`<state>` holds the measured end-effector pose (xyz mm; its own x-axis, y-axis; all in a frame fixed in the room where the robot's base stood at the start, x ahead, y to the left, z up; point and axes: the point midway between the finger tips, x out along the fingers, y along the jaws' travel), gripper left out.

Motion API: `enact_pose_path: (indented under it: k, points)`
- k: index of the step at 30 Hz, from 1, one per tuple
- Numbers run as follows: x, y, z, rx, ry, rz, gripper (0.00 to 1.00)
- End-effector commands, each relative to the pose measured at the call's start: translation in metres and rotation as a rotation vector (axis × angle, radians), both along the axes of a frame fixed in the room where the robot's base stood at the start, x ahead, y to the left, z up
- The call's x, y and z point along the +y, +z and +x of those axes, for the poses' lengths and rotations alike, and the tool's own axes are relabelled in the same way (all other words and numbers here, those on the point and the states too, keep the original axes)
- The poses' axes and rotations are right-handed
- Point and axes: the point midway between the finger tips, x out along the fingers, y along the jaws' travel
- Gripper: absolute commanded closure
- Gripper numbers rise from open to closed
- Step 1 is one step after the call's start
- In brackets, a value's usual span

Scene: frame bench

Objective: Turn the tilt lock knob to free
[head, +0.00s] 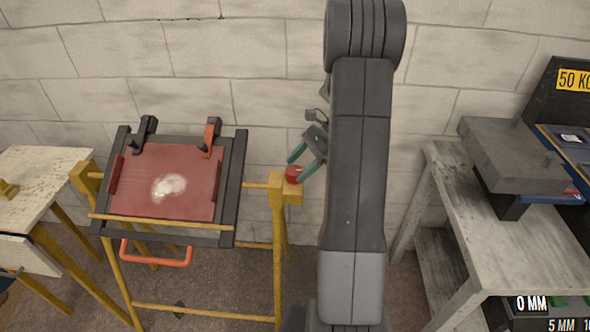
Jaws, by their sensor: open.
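The tilt lock knob (293,174) is a small red knob on the yellow block at the right post of the bench frame (278,235). My gripper (297,168) has green-tipped fingers, spread apart, and is right at the knob from the upper right. The knob appears between or just behind the fingertips; I cannot tell whether they touch it. The knob's markings are too small to read. A dark tilting frame (240,190) with a red panel (200,165) hangs between the yellow posts, tilted.
Two clamps, one black (144,132) and one orange-tipped (211,137), sit on the frame's top edge. An orange handle (157,260) is below. A worn table (42,165) stands left, a grey bench (480,225) with a thick slab (512,152) right. A block wall is behind.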

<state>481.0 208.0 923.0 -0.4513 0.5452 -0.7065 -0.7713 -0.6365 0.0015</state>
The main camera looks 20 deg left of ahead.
Motion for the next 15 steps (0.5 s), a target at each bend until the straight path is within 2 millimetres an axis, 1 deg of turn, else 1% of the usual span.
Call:
enact_pose_path:
  k: [3,6,15]
  points:
    - [0.008,-0.009,-0.007,0.001,0.002,0.0,0.36]
    - [0.011,-0.014,-0.009,-0.002,0.001,0.0,0.36]
    - [0.012,-0.016,-0.01,-0.002,0.0,0.0,0.36]
